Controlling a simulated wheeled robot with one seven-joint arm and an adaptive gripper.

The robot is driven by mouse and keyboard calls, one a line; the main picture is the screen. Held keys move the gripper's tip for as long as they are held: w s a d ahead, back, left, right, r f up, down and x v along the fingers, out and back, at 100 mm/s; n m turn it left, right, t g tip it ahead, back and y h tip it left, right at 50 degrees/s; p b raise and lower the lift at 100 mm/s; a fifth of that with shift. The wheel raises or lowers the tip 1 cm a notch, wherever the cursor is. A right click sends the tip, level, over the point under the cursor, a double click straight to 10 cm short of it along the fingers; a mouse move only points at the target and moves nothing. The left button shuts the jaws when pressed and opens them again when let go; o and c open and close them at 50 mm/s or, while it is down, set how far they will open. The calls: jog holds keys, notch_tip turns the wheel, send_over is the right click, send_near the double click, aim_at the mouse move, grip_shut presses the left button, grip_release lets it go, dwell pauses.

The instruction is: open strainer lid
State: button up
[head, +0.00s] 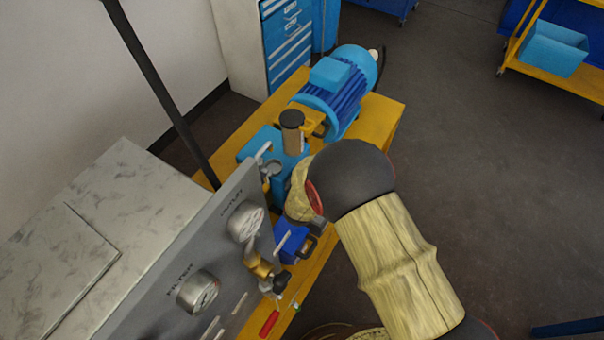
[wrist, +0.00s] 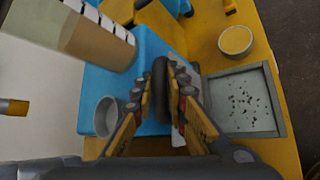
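In the wrist view a narrow dark rounded bar (wrist: 160,84), seemingly a handle seen end-on, stands over a light blue block (wrist: 146,50). My gripper (wrist: 162,80) has its yellow and grey fingers drawn in on both sides of this bar, and they appear to touch it. Which part is the strainer lid I cannot tell for sure. To the right lies a square grey open box (wrist: 276,126) with dark specks inside. In the head view my arm hides the fingertips; a dark blue part (head: 290,241) with a black loop shows just below my wrist.
A brown-and-clear cylinder (wrist: 92,35) rises at upper left, near a grey cup (wrist: 107,116). A small round yellow-filled cup (wrist: 236,41) is at upper right.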

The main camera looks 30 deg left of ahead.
jog(key=o, duration=0.4)
jog(key=shift+c, duration=0.2)
jog(key=shift+s, duration=0.1)
jog(key=v, duration=1.1)
jog(key=shift+s+d+r, duration=0.15)
jog(key=shift+s+r, duration=0.1)
jog(key=shift+r, duration=0.05)
